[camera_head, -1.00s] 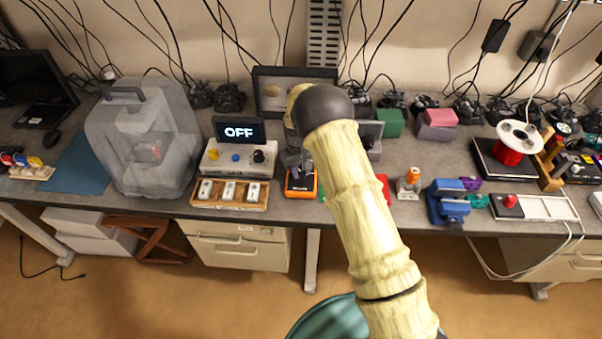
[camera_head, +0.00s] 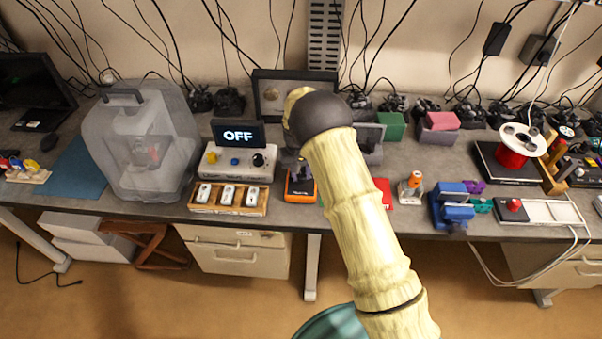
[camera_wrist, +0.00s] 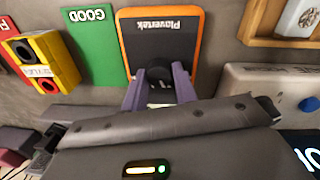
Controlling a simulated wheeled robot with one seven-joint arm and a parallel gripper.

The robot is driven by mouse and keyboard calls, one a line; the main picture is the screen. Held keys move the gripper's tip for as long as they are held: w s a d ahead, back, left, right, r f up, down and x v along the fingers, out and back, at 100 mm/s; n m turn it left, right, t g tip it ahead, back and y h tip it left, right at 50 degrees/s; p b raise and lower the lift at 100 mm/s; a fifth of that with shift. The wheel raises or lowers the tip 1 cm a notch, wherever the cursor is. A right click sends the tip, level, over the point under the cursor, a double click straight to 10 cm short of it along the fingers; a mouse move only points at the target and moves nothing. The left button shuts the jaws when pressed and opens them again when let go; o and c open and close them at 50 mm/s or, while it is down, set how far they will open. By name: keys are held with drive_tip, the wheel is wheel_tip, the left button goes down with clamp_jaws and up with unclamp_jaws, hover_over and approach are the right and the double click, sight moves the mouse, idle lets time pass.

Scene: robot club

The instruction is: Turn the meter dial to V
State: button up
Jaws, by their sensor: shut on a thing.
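The meter (camera_head: 301,187) is orange-edged with a dark face and lies on the bench, partly hidden by my arm in the head view. In the wrist view the meter (camera_wrist: 162,40) bears the name "Plovertek" upside down. Its round black dial (camera_wrist: 158,72) sits between the two purple fingers of my gripper (camera_wrist: 159,84), which is shut on it. In the head view my gripper (camera_head: 296,168) is small and dark over the meter. The dial's pointer and marks are too hidden to read. A display (camera_head: 238,134) behind the meter to the left reads OFF.
A white box with knobs (camera_head: 222,165) and a wooden tray of white blocks (camera_head: 205,209) stand left of the meter.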

sight(298, 176)
drive_tip(key=o, duration=1)
drive_tip(key=shift+r, duration=0.1)
drive_tip(key=r+b, duration=0.1)
drive_tip(key=r, duration=0.4)
drive_tip(key=r+b, duration=0.1)
drive_tip(key=r, duration=0.5)
drive_tip(key=a+r+b, duration=0.1)
drive_tip(key=r, duration=0.5)
drive_tip(key=shift+s+r+b, duration=0.1)
drive_tip(key=shift+r+b, duration=0.05)
drive_tip(key=shift+b, duration=0.15)
drive_tip(key=s+d+m+t, duration=0.1)
drive_tip(key=s+d, duration=0.9)
drive_tip(key=d, duration=0.2)
drive_tip(key=shift+m+t+y, duration=0.3)
drive_tip(key=shift+m+t, duration=0.1)
drive_tip(key=shift+t, duration=0.4)
drive_tip(key=s+d+f, duration=0.1)
drive_tip(key=s+d, duration=0.1)
drive_tip(key=s, duration=0.3)
drive_tip(key=s+d+f, duration=0.1)
drive_tip(key=s+d, duration=0.1)
drive_tip(key=s, duration=0.4)
drive_tip(key=s+d+f, duration=0.1)
drive_tip(key=s+d, duration=0.2)
drive_tip(key=s, duration=0.3)
drive_tip(key=shift+s, duration=0.25)
